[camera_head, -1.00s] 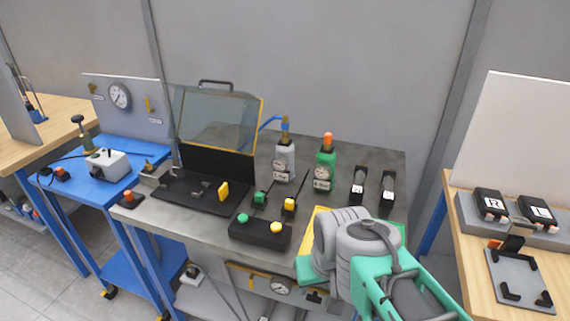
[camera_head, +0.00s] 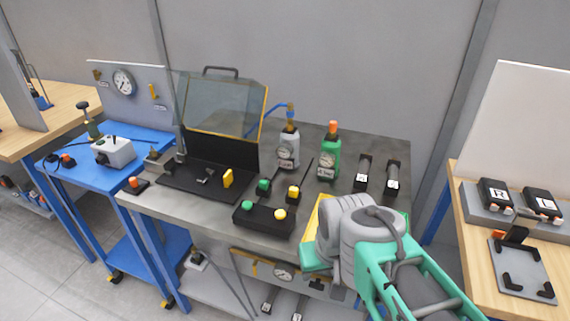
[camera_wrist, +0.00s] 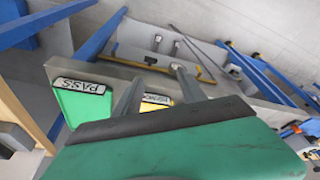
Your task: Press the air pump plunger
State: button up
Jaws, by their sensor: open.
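What looks like the air pump stands at the back left of the blue cart (camera_head: 135,140) in the head view. My gripper (camera_wrist: 158,72) is open and empty in the wrist view, over the front edge of the grey bench. It is far to the right of the pump, and the pump cannot be made out in the wrist view. In the head view my arm hides the fingers.
The grey bench (camera_head: 335,145) holds a clear-lidded case (camera_head: 220,108), a button box (camera_head: 262,218), a grey bottle (camera_head: 288,150) and a green bottle (camera_head: 330,158). A green PASS tray (camera_wrist: 85,103) lies beside my gripper. Open floor (camera_head: 60,255) is at lower left.

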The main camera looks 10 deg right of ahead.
aim_at(83, 105)
jog(key=u, duration=0.55)
jog(key=k, duration=0.65)
jog(key=u, duration=0.75)
jog(key=i, duration=0.6)
jog(key=u, duration=0.65)
jog(key=i, duration=2.45)
jog(key=z, duration=0.4)
jog(key=i, duration=1.1)
jog(key=z, duration=0.3)
